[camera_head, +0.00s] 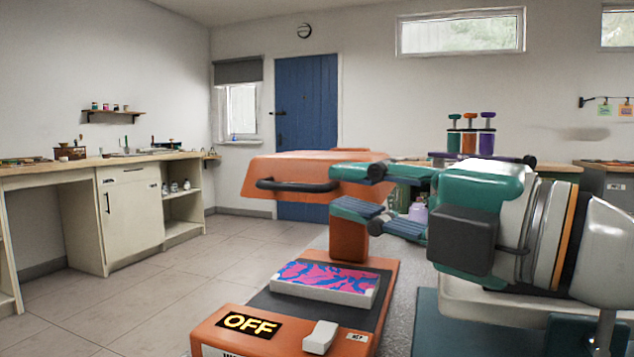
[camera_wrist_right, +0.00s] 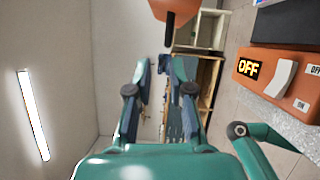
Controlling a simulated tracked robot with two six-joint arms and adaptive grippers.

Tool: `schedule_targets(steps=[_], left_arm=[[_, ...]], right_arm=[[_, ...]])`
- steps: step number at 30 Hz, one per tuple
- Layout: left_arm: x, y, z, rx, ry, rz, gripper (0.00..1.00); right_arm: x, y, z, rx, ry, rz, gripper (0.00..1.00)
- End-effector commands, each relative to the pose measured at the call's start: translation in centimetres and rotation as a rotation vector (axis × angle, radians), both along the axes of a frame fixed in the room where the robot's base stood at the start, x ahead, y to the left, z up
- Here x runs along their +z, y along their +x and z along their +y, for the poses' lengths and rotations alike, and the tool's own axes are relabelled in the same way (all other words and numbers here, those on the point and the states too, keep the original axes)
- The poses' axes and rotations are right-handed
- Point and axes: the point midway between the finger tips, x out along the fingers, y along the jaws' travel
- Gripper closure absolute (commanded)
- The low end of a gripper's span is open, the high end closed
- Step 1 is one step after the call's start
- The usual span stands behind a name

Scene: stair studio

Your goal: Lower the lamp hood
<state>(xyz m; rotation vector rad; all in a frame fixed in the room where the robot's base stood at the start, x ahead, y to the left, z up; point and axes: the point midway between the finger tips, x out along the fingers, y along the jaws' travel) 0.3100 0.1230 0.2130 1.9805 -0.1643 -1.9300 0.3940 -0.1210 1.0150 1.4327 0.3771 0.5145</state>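The orange lamp hood (camera_head: 290,168) is up on its orange post (camera_head: 349,245), well above the dark bed of the orange lamp base (camera_head: 290,328). A dark bar handle (camera_head: 293,186) runs along its front edge; part of the hood and the handle show at the top of the right wrist view (camera_wrist_right: 170,28). My right gripper (camera_head: 339,190) is open, with its fingers above and below the level of the handle's right end. The handle lies just beyond the fingertips, and no grip on it shows. My left gripper is not in view.
A white block with a pink and blue pattern (camera_head: 325,277) lies on the bed under the hood. The base has a lit OFF display (camera_head: 249,324) and a white switch (camera_head: 320,337). Coloured plungers (camera_head: 470,138) stand behind my right arm. Open floor lies left.

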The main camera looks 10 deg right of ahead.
Motion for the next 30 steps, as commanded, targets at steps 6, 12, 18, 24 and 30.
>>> schedule_targets(steps=[6, 12, 18, 24, 30], left_arm=[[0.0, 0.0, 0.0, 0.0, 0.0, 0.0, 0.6], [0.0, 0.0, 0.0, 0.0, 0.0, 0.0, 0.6], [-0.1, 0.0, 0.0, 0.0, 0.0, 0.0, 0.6], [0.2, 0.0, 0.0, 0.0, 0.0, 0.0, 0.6], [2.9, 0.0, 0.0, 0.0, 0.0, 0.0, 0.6]], right_arm=[[-0.1, -2.1, -1.3, 0.001, 0.0, -0.001, 0.79], [-0.2, -2.4, -1.5, 0.001, -0.001, 0.001, 0.79], [-0.2, -2.3, -1.5, 0.001, -0.001, 0.001, 0.79], [0.1, -2.3, -1.5, 0.001, -0.001, 0.001, 0.79], [2.8, -2.3, -1.5, 0.0, -0.001, 0.001, 0.79]])
